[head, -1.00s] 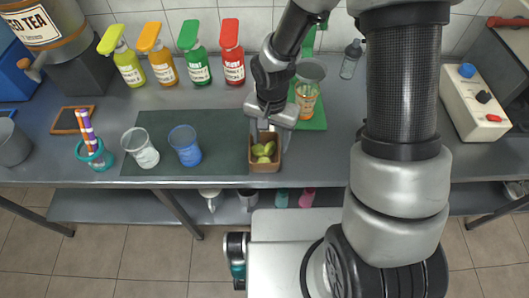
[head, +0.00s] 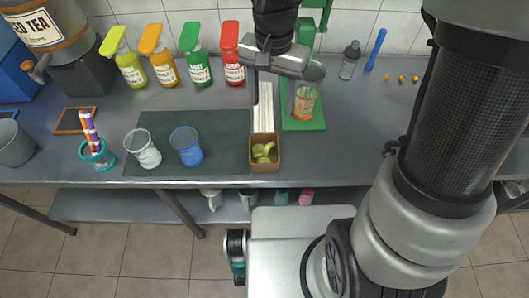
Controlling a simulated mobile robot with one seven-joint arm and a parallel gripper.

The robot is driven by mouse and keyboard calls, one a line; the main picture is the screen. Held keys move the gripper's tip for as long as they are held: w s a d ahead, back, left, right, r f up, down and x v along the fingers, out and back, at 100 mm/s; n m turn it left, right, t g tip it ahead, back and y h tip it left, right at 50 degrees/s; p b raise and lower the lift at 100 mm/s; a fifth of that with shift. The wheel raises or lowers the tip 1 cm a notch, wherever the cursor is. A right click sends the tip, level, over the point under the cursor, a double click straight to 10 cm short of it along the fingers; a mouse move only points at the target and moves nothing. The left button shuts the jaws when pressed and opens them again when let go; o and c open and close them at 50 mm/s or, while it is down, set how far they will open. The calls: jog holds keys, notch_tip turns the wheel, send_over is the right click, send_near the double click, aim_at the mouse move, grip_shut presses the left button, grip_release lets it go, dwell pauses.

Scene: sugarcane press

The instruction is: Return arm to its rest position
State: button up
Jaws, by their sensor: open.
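My gripper (head: 272,92) is open and empty in the head view. It hangs above the back part of the counter, between the red bottle (head: 231,62) and the orange-filled cup (head: 305,100). Part of that cup's rim is hidden behind the gripper. My arm rises from the right side of the picture, and its upper part runs out of view at the top. A brown box (head: 257,166) with green pieces in it sits at the counter's front edge, below and apart from the gripper.
A dark mat (head: 205,128) holds a clear cup (head: 143,150) and a blue cup (head: 187,147). Several pump bottles line the back wall. A green press base (head: 303,123), a dark bottle (head: 350,60) and a blue stick (head: 376,48) stand or lie at the right.

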dwell(0.4)
jog(key=s+d+r+n+t+p, duration=0.1)
jog(key=s+d+r+t, duration=0.1)
jog(key=s+d+r, duration=0.2)
jog(key=s+d+r+n+t+p, duration=0.1)
jog(key=s+d+r+n, duration=0.1)
jog(key=r, duration=0.6)
jog(key=s+d+r+n+t+p, duration=0.1)
jog(key=s+d+r+t, duration=0.1)
jog(key=s+d+r, duration=0.3)
jog(key=shift+s+d+r+n+t, duration=0.3)
jog(key=shift+s+r, duration=0.05)
jog(key=shift+r, duration=0.45)
dwell(0.4)
